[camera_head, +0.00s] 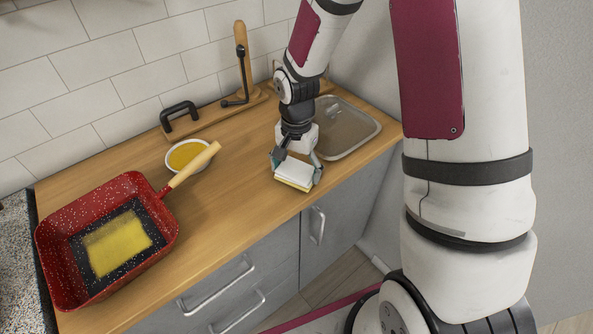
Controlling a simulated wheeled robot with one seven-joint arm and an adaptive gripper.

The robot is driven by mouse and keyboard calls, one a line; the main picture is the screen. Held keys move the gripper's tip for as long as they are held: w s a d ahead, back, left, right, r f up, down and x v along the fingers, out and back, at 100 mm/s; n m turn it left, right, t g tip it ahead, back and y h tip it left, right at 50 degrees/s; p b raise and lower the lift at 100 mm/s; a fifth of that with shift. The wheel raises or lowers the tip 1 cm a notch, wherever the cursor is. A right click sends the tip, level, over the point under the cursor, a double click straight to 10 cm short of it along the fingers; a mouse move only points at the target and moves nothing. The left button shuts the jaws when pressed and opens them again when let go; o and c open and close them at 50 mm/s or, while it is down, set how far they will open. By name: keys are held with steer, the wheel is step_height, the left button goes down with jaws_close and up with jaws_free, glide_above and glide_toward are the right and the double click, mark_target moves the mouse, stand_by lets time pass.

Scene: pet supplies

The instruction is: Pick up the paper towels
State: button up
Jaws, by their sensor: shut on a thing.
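The paper towels (297,172) appear as a small flat white stack with a yellowish lower edge, near the front edge of the wooden counter. My gripper (297,167) points down over the stack and is shut on it, one finger at each side. The fingers hide part of its sides. I cannot tell whether the stack touches the counter or is slightly raised.
A red speckled pan (165,228) with yellow contents is at the left, its wooden handle reaching toward a white bowl (203,167) of yellow liquid. A wooden board (213,115) with a black handle and an upright lever stands by the wall. A sink (345,128) lies behind my gripper.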

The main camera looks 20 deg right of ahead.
step_height(320, 180, up, 2)
steer(key=shift+r, duration=0.1)
steer(key=s+r+p, duration=0.1)
steer(key=s+p, duration=0.3)
steer(key=s, duration=1.2)
steer(key=shift+r, duration=0.4)
steer(key=o, duration=0.4)
steer(key=c, duration=0.5)
